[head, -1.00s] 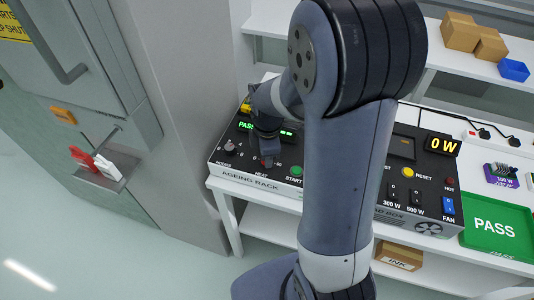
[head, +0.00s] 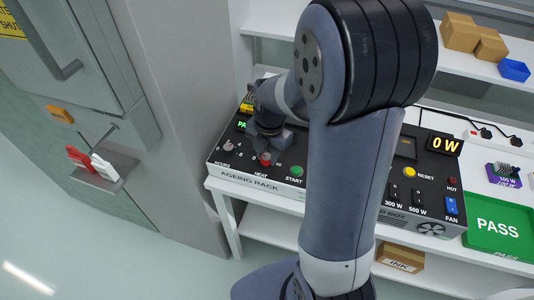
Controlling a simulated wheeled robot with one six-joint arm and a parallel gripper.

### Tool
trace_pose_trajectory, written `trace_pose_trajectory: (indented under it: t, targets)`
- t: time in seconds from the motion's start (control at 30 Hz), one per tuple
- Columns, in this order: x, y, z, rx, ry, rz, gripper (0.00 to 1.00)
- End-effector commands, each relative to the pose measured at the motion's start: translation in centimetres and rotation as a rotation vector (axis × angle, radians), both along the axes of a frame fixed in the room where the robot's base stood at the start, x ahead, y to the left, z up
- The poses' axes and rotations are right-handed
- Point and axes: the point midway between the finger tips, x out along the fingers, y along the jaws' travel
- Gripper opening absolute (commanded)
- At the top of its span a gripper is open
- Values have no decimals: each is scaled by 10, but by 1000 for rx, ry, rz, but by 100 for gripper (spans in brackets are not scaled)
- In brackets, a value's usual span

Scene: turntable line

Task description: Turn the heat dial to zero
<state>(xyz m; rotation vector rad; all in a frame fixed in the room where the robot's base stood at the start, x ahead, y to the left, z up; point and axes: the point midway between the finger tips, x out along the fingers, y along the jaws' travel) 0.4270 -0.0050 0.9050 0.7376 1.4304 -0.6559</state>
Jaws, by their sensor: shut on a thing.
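The ageing rack (head: 225,160) is a black-topped panel on the white bench, left of my arm. Its heat dial (head: 265,159) is a small red knob above the "HEAT" label, with scale marks around it. My gripper (head: 267,149) points down at the dial and is shut on it. The gripper body hides the dial's upper part and some of the scale, so I cannot read the exact setting. The hours dial (head: 229,146) stands to its left. The green start button (head: 296,170) is to its right. The rack's green display (head: 241,125) is mostly covered by my gripper.
To the right are the load box (head: 408,225) with switches and a "0 W" display (head: 444,145), and a green PASS tray (head: 497,253). A grey cabinet (head: 60,60) with red and white handles stands at the left. Cartons (head: 475,35) and a blue bin (head: 514,70) sit on the shelf.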

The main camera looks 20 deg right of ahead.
Motion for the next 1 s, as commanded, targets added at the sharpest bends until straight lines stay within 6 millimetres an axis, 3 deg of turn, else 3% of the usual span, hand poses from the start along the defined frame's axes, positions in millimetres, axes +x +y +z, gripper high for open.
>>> trace_pose_trajectory:
  t: [0.73, 0.77, 1.0]
  targets:
    - [1, 0, 1, 0, -3, 89, 7]
    - [1, 0, 1, 0, -3, 89, 31]
    - [1, 0, 0, 0, -1, 88, 51]
